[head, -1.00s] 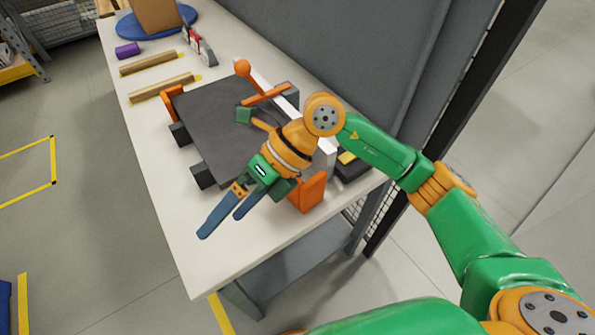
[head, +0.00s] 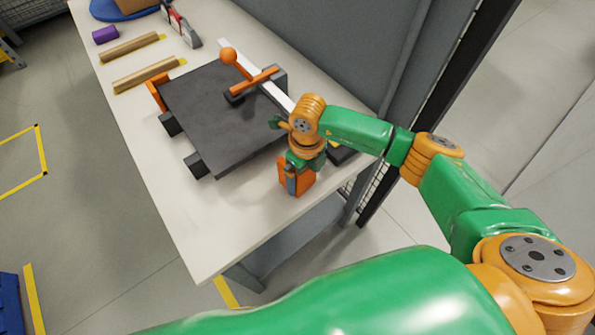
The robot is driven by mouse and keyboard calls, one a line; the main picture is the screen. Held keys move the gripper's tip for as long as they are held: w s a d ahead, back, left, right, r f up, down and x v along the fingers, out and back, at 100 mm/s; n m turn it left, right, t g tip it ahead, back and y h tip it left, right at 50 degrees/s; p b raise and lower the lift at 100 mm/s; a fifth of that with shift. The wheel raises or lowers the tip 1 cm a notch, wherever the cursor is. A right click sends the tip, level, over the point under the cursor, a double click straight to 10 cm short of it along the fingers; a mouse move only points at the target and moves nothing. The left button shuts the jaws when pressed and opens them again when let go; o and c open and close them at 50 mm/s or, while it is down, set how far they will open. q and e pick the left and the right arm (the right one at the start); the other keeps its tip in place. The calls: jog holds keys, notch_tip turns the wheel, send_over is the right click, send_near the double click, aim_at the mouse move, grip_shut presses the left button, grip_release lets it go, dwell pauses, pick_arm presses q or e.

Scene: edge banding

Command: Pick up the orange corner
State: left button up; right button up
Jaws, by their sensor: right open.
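An orange corner (head: 307,183) stands on the white table near its right edge, beside the dark board. My right gripper (head: 290,186) points down right at this corner. Its blue-grey fingers overlap the corner's left part in the head view and are open. The fingers and wrist hide part of the corner, and I cannot tell whether they touch it. Another orange corner piece (head: 155,94) is at the board's far left corner. My left gripper is out of view.
The dark board (head: 225,115) lies on black blocks on the white table (head: 205,235). An orange-handled clamp with a ball knob (head: 229,56) stands at the board's back edge. Two wooden strips (head: 145,75) lie at the far left. The table's front left is clear.

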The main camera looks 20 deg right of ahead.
jog(key=c, duration=1)
jog(key=shift+c, duration=0.2)
jog(key=shift+r, duration=0.1)
